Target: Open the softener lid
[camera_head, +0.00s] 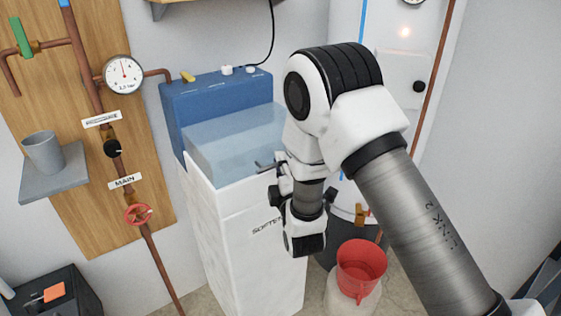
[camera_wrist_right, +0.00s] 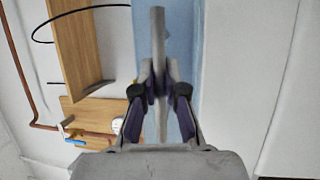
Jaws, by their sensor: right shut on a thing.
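The softener (camera_head: 235,225) is a tall white cabinet with a blue control head (camera_head: 215,97) at its back. Its translucent blue lid (camera_head: 230,140) covers the top and looks down; a small gap cannot be ruled out. My right gripper (camera_head: 266,167) is at the lid's front right edge, partly hidden by its own wrist. In the right wrist view my right gripper (camera_wrist_right: 160,90) is shut on a grey bar-like handle (camera_wrist_right: 158,35), with the blue lid (camera_wrist_right: 182,35) behind it. My left gripper is not in view.
A red funnel-like cup (camera_head: 361,266) stands on a whitish container at the softener's right. A wooden board (camera_head: 85,190) with pipes, a gauge (camera_head: 123,74) and a red valve wheel (camera_head: 138,214) is on the left. A shelf with a grey mug (camera_head: 43,152) juts out there.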

